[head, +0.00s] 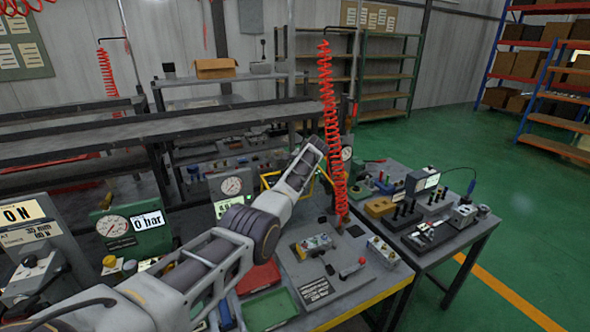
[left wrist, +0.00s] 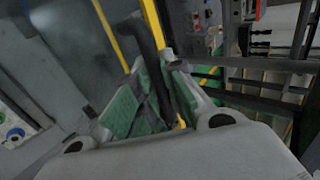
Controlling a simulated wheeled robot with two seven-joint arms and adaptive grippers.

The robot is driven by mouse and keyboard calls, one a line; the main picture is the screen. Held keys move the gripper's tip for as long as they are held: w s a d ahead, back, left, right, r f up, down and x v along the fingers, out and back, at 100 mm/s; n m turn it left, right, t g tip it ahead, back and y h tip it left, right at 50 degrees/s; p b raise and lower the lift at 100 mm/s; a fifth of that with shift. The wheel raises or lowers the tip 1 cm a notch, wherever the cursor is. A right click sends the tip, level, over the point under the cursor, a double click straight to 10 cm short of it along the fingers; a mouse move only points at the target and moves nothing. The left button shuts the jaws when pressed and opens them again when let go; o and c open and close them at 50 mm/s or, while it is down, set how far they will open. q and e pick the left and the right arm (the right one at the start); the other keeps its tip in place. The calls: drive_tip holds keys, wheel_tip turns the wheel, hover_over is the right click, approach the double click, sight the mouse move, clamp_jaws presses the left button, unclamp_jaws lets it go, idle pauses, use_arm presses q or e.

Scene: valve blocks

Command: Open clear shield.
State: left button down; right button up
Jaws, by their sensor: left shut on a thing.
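The clear shield shows in the head view as a yellow frame (head: 268,178) at the middle of the bench, partly hidden behind my left arm. Its clear pane is hard to make out. In the left wrist view, a yellow bar of the shield (left wrist: 153,22) runs down between the green-padded fingers of my left gripper (left wrist: 156,92), which is shut on it. A second yellow bar stands to the left. The exact contact is partly hidden by the fingers. In the head view my arm covers the gripper. My right gripper is in neither view.
A red coiled hose (head: 330,120) hangs close to my left arm's end. A gauge (head: 232,186) stands behind the arm. Red (head: 258,277) and green (head: 270,308) trays lie at the bench front. A second table (head: 462,236) with tools is at the right.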

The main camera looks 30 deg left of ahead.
use_arm(q)
drive_tip(key=shift+w+r, duration=0.1)
idle(0.4)
drive_tip(key=c, duration=1.5)
unclamp_jaws()
drive_tip(key=shift+d, duration=0.1)
drive_tip(key=shift+v, duration=5.9)
